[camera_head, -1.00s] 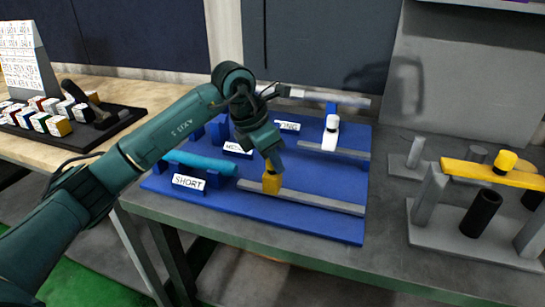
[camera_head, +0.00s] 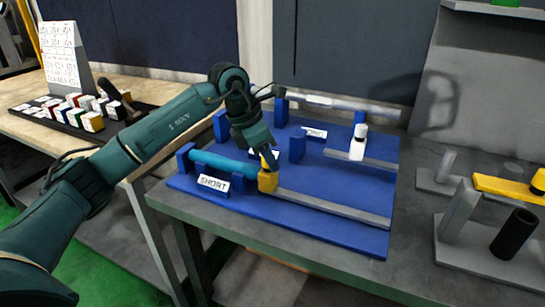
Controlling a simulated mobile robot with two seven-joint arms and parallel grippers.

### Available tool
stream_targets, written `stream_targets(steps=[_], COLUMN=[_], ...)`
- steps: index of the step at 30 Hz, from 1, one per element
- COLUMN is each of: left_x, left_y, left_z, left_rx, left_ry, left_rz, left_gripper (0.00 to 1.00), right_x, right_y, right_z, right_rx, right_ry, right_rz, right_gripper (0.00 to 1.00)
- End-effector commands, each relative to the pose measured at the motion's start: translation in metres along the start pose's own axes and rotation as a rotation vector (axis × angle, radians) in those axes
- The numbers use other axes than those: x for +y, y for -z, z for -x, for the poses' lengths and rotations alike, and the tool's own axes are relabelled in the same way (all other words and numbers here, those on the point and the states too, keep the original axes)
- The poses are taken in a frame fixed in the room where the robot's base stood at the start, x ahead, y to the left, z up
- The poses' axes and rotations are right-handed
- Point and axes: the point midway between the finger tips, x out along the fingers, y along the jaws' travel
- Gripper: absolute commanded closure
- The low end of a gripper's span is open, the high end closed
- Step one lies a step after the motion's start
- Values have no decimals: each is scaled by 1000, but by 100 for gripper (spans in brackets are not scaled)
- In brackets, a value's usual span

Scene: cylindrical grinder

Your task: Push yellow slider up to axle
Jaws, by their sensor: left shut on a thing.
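The yellow slider (camera_head: 268,182) sits on the grey rail (camera_head: 335,209) at the front of the blue fixture, at the rail's left end. My left gripper (camera_head: 269,163) comes down from above and is shut on the top of the yellow slider, with its fingertips partly hidden. The teal axle (camera_head: 222,165) lies on blue supports behind the SHORT label (camera_head: 213,183). Its right end reaches the slider's left side; they look touching or nearly so, though the exact contact is hard to see. My right gripper is not in view.
A white slider (camera_head: 358,146) stands on another rail behind. The blue fixture board (camera_head: 350,235) rests on a grey table. A grey stand with a yellow bar (camera_head: 505,190) and a black cylinder (camera_head: 513,234) is at the right. Coloured blocks (camera_head: 85,115) sit at the left.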

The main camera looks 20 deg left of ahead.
Motion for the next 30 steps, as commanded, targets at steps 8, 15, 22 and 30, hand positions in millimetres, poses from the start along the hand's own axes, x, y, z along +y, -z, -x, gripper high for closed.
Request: stream_targets(steps=[8, 15, 22, 30], left_x=[3, 2, 3, 3], left_y=[2, 1, 0, 0], left_z=[2, 2, 27, 88], left_rx=[2, 2, -1, -2], left_ry=[-9, -6, -10, -11], left_rz=[5, 4, 3, 5], left_gripper=[53, 52, 52, 52], right_x=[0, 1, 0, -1], right_y=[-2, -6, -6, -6], right_z=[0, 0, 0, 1], right_rx=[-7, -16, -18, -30], right_ry=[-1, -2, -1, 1], right_rz=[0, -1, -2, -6], right_gripper=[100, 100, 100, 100])
